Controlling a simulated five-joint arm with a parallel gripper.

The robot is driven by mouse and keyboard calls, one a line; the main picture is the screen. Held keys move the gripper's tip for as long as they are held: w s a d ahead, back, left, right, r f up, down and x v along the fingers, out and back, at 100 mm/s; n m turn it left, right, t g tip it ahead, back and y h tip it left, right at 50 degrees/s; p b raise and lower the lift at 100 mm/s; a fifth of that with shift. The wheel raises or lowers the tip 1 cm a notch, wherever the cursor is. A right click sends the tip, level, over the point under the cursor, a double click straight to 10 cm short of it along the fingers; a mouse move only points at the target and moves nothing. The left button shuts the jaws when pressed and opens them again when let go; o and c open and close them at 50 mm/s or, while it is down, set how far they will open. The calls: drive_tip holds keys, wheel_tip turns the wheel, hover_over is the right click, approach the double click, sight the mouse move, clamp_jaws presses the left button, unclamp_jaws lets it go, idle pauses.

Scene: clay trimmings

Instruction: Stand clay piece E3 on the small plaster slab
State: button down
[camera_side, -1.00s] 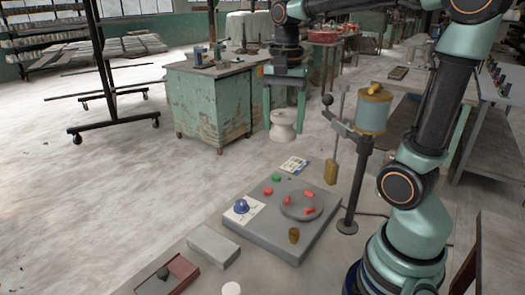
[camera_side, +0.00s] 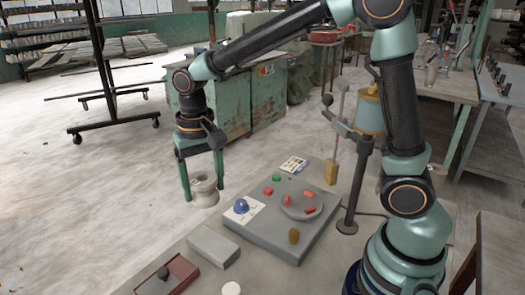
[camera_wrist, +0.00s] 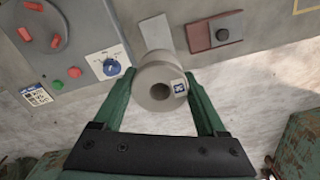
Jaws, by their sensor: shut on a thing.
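My gripper (camera_side: 204,184) is shut on a pale grey-beige clay piece (camera_side: 204,194), a spool-like ring with a flared end. In the wrist view the clay piece (camera_wrist: 153,72) sits between the two green fingers of my gripper (camera_wrist: 160,78); its round hole faces the camera and a small tag is on its side. The tag is too small to read. The small plaster slab (camera_side: 213,247) is a plain light grey block on the bench. It appears as a bare strip beyond the piece in the wrist view (camera_wrist: 156,30), partly hidden by it. The piece is held in the air.
A grey panel (camera_side: 262,240) with a blue knob (camera_side: 241,206), coloured buttons and a dish (camera_side: 318,217) of red bits lies right of the slab. A red-brown tray (camera_side: 186,270) with a dark lump is in front-left.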

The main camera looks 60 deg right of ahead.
wheel_tip(320, 180, down, 13)
drive_tip(key=shift+r, duration=0.1)
idle(0.3)
unclamp_jaws()
